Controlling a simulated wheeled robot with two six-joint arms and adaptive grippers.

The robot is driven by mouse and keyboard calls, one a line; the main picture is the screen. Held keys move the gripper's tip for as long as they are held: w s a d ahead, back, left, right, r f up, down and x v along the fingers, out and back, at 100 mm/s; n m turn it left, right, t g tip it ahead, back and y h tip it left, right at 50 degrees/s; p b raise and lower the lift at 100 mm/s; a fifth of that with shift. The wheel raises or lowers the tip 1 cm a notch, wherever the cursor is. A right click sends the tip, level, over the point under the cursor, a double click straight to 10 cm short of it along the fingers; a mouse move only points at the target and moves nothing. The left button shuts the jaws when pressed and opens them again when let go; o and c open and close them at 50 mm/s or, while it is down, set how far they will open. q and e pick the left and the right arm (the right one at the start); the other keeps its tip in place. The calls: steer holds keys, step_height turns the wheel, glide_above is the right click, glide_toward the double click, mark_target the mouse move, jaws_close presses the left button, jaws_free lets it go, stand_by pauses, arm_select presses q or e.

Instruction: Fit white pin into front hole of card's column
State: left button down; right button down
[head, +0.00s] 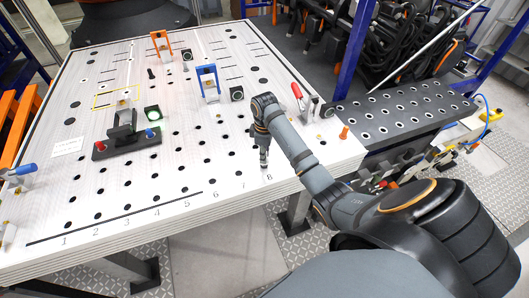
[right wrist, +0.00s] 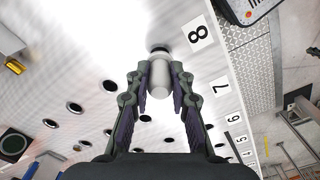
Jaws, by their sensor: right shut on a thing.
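My right gripper (head: 264,160) points down over the white board (head: 225,165), near its front edge by the number 8. It is shut on the white pin (right wrist: 160,76), which sits between the fingertips in the right wrist view. A dark hole or ring (right wrist: 160,49) shows at the pin's far end; I cannot tell whether the pin is in it or above it. The number 8 label (right wrist: 197,34) is just beside it. A white card (head: 68,146) lies at the board's left; its writing is too small to read. My left gripper is not in view.
A dark fixture (head: 124,138) with red and blue knobs stands left of centre. Blue (head: 208,82) and orange (head: 161,44) brackets stand farther back. A red-handled clamp (head: 298,92) and an orange peg (head: 344,131) are to the right. A dark perforated shelf (head: 400,109) adjoins the board.

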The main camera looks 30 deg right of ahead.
steer(key=shift+f, duration=1.15)
steer(key=c, duration=1.1)
jaws_free()
